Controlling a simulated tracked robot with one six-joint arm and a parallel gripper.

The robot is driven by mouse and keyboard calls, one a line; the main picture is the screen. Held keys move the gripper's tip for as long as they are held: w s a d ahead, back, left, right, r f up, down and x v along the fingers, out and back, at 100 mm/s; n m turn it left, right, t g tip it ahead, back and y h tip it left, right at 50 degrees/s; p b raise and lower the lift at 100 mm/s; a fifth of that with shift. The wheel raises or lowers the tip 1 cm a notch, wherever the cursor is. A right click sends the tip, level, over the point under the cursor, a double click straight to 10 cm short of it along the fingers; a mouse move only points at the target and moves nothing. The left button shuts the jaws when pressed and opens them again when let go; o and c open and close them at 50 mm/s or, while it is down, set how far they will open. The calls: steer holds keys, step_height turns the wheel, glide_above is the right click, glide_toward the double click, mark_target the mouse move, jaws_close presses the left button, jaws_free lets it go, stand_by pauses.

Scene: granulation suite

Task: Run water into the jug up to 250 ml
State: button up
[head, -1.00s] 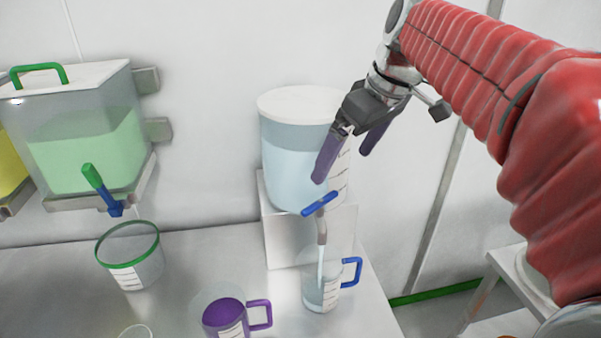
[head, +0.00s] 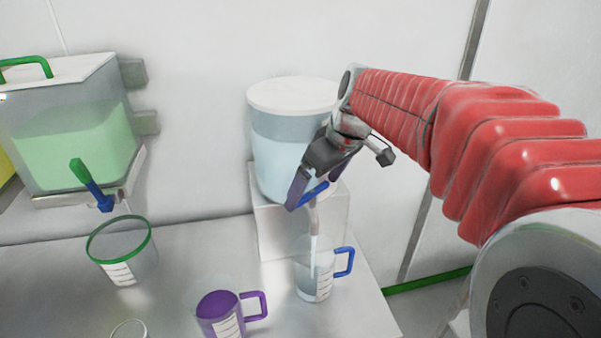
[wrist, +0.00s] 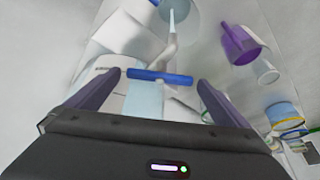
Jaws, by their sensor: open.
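The clear jug with a blue handle (head: 312,277) stands upright on the bench under the water tank's tap (head: 314,216). A stream of water runs from the tap into it, and some water is inside. The level against its marks is too small to read. The tap's blue lever (head: 316,191) is a crossbar at the top of the spout; it also shows in the wrist view (wrist: 160,76). My gripper (head: 307,194) is open at the lever, with its purple fingers on either side of the bar. In the wrist view the bar lies between the fingertips.
The white-lidded water tank (head: 278,150) stands on a white block (head: 290,232) behind the tap. A jug with purple contents (head: 217,310) and a green-rimmed container (head: 122,250) stand to the left. A tank of green liquid (head: 75,150) hangs on the wall.

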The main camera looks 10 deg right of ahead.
steer(key=shift+w+a+f, duration=0.1)
steer(key=shift+w+f, duration=0.05)
steer(key=shift+f, duration=0.35)
steer(key=c, duration=0.9)
